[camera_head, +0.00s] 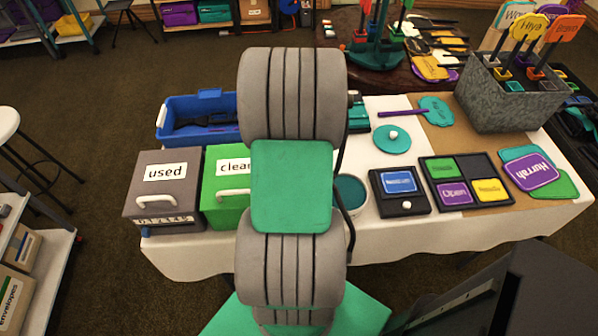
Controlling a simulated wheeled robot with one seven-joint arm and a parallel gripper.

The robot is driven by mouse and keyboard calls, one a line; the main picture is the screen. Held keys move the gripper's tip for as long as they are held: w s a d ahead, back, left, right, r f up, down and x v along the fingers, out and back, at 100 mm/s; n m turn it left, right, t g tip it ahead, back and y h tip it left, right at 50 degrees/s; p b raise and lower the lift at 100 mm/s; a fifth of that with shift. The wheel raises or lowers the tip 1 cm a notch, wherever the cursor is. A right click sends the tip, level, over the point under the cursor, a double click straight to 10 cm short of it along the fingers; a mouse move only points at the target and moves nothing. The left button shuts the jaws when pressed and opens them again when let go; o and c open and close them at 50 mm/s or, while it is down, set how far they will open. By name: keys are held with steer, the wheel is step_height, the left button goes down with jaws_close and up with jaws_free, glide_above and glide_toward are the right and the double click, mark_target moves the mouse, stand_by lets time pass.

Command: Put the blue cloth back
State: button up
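I cannot make out a blue cloth for certain in the head view. A grey box labelled "used" (164,189) and a green box labelled "clean" (222,199) stand side by side at the table's left front, each with a pale front handle. My grey and green arm rises through the middle and covers part of the green box and the table behind it. My gripper does not show.
A blue bin (228,103) stands behind the boxes. Right of my arm, the white-covered table (441,232) holds a round teal tub (349,191), a black tray with a blue card (400,205), a tray of coloured cards (466,163) and a grey sign bin (497,107).

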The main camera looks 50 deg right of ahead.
steer(key=shift+d+f, duration=0.1)
steer(key=shift+f, duration=0.4)
steer(key=shift+f, duration=0.25)
steer(key=o, duration=1.3)
steer(key=shift+r, duration=0.1)
